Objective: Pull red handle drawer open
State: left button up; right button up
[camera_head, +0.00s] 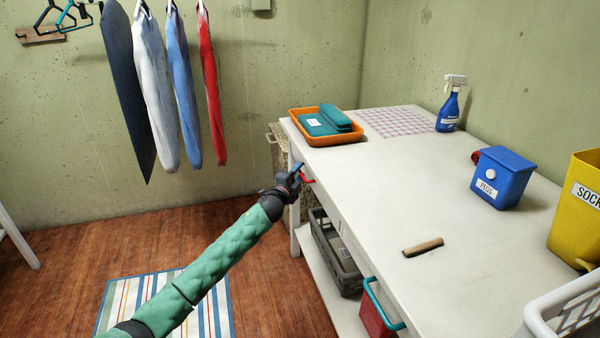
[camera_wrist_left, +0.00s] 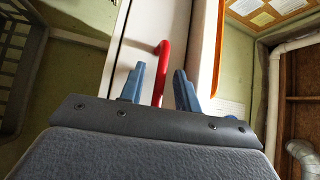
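The red handle (camera_head: 306,178) sits on the front side of the white table, near its far left corner. In the left wrist view the red handle (camera_wrist_left: 162,72) is a bent bar on a white drawer front (camera_wrist_left: 138,60). My left gripper (camera_head: 298,172) is at the handle. In the left wrist view its two blue fingers (camera_wrist_left: 156,82) are apart, with the lower part of the red bar between them and nearer the left finger. I cannot tell whether either finger touches it. The drawer's edges are mostly hidden in the head view. My right gripper is not in view.
The white table (camera_head: 380,185) bears an orange tray (camera_head: 327,139), a spray bottle (camera_head: 450,105), a blue pegs box (camera_head: 502,178) and a wooden piece (camera_head: 423,247). Below are a grey crate (camera_head: 335,252) and a red bin (camera_head: 378,312). Floor left of the table is open, with a striped rug (camera_head: 215,300).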

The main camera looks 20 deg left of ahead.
pick_arm(q)
jog(key=shift+w+d, duration=0.1)
jog(key=shift+w, duration=0.65)
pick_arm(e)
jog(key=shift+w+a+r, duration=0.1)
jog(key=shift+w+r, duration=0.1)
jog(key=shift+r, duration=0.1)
pick_arm(q)
jog(key=shift+r, duration=0.1)
grip_shut()
